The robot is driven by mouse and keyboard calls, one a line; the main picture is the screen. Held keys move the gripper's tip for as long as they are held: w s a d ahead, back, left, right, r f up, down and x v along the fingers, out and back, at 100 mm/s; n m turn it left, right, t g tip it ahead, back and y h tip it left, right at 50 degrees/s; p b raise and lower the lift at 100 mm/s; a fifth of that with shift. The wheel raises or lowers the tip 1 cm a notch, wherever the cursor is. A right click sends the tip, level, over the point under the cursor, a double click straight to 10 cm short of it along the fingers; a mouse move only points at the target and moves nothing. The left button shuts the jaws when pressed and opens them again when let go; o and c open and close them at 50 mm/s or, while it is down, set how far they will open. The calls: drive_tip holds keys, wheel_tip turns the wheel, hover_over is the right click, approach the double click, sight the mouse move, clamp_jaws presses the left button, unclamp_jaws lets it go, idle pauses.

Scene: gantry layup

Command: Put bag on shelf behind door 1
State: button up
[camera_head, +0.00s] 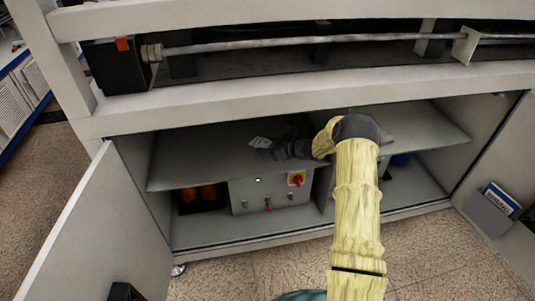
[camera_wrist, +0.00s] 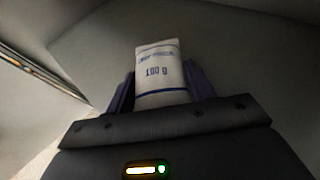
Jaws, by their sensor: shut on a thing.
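My gripper (camera_head: 252,143) reaches into the open cabinet, over the upper shelf (camera_head: 180,165) on the left side. In the wrist view my gripper (camera_wrist: 160,85) is shut on a white bag (camera_wrist: 158,72) with blue printing that reads "100 g". The bag stands between the two dark fingers. In the head view the bag (camera_head: 259,141) shows as a small pale patch at the fingertips. I cannot tell whether the bag touches the shelf. An open door (camera_head: 85,225) stands at the left, but I see no number on it.
Below the shelf are a grey control box (camera_head: 250,193) with a red switch and orange items (camera_head: 208,193). The right door (camera_head: 505,170) is open and carries a holder with a blue booklet (camera_head: 502,199). A beam (camera_head: 230,103) runs above the opening. The shelf's left part is clear.

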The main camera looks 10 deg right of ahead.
sight(268, 158)
drive_tip(key=shift+f+b, duration=0.45)
drive_tip(key=shift+f, duration=1.35)
drive_tip(key=shift+f, duration=0.1)
drive_tip(key=shift+f, duration=0.1)
drive_tip(key=o, duration=1)
drive_tip(key=shift+r, duration=0.3)
drive_tip(key=p+v, duration=0.2)
drive_tip(key=v, duration=1)
drive_tip(key=shift+p, duration=0.3)
drive_tip(key=shift+f, duration=0.1)
